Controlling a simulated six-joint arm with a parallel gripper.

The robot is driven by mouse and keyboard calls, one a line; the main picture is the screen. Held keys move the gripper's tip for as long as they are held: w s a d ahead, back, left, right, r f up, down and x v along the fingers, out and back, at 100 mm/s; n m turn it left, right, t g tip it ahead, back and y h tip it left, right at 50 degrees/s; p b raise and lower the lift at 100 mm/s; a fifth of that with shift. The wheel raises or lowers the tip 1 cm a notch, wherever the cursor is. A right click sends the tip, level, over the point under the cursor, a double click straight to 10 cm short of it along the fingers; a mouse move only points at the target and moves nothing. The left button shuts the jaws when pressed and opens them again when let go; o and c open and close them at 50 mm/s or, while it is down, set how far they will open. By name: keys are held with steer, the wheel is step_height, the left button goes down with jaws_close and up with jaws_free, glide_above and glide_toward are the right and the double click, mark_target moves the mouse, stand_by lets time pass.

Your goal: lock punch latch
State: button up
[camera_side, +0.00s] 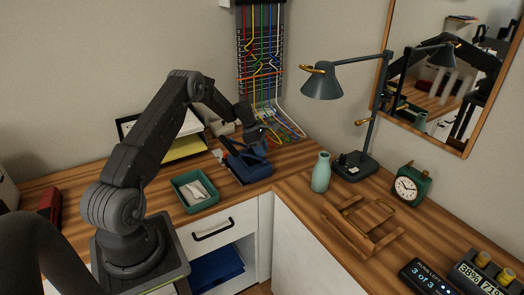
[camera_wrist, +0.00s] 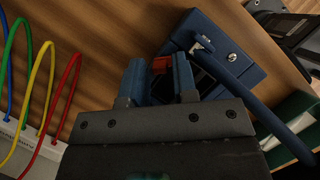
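The blue hole punch (camera_side: 250,168) stands on the desk by the back corner, beyond the green tray. In the wrist view its blue body (camera_wrist: 245,72) and long blue lever (camera_wrist: 235,68) lie at upper right. A small red-orange piece (camera_wrist: 162,65), which looks like the latch, shows between my fingertips. My gripper (camera_wrist: 160,72) has its two blue fingers apart, one on each side of this piece. I cannot tell whether they touch it. In the side view my gripper (camera_side: 252,137) is low over the punch, and the latch is hidden.
Coloured cables (camera_side: 262,60) hang on the wall behind the punch and trail onto the desk. A green tray (camera_side: 196,193) with paper stands in front. A green vase (camera_side: 321,172) and lamp (camera_side: 355,165) stand right. A wooden stand (camera_side: 360,228) lies farther right.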

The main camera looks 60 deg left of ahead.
steer(key=shift+f, duration=0.2)
jaws_close()
steer(key=shift+m, duration=0.3)
steer(key=m, duration=0.2)
steer(key=m+g+h, duration=0.1)
steer(key=m, duration=0.1)
steer(key=shift+w+g, duration=0.15)
steer(key=shift+g, duration=0.15)
steer(key=shift+m+g, duration=0.8)
steer(key=shift+m, duration=1.4)
